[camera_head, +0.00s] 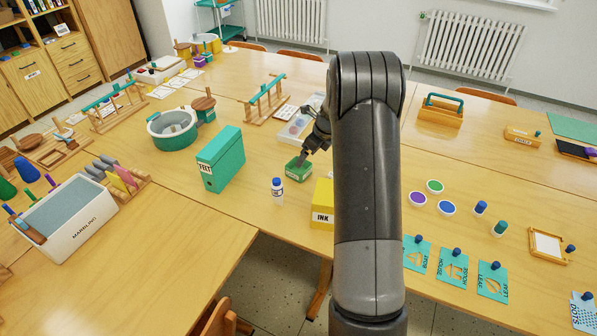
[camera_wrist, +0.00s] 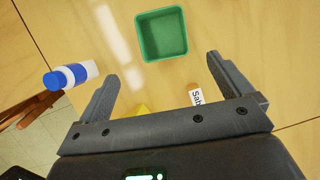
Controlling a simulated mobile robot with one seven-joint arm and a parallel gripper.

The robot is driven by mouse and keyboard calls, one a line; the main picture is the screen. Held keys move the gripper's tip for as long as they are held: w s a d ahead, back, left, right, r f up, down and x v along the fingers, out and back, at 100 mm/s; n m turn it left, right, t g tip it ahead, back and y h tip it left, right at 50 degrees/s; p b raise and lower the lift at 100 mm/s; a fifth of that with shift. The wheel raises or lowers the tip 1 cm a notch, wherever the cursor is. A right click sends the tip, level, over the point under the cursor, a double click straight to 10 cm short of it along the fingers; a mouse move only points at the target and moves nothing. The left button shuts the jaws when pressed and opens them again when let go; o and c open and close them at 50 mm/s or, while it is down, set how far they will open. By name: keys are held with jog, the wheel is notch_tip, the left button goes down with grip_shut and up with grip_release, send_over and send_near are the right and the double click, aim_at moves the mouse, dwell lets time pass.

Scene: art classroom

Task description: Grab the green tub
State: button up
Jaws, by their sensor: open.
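The green tub (camera_head: 298,171) is a small, square, open-topped box standing upright on the wooden table. In the wrist view the green tub (camera_wrist: 163,34) looks empty and lies just past the fingertips, not between them. My gripper (camera_head: 303,158) is close to the tub in the head view, partly hidden by my arm. In the wrist view my gripper (camera_wrist: 161,70) has its two fingers spread wide with nothing held between them.
A blue-capped white bottle (camera_head: 277,189) stands just left and front of the tub. A yellow INK box (camera_head: 322,204) is in front, partly behind my arm. A teal FELT box file (camera_head: 221,162) stands left. A small labelled piece (camera_wrist: 194,95) shows near the right finger.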

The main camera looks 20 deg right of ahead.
jog(key=f, duration=0.1)
send_over(306, 177)
jog(key=shift+m, duration=0.3)
jog(key=f, duration=0.2)
jog(key=w+f, duration=0.1)
jog(key=f, duration=0.1)
jog(key=shift+d+f, duration=0.15)
jog(key=shift+d, duration=0.05)
jog(key=shift+w+x, duration=0.15)
jog(key=shift+x, duration=1.35)
jog(key=shift+w+x, duration=0.15)
jog(key=shift+x, duration=1.35)
jog(key=shift+a, duration=0.2)
jog(key=shift+c, duration=0.6)
jog(key=c, duration=1)
jog(key=shift+o, duration=0.2)
jog(key=shift+r, duration=0.25)
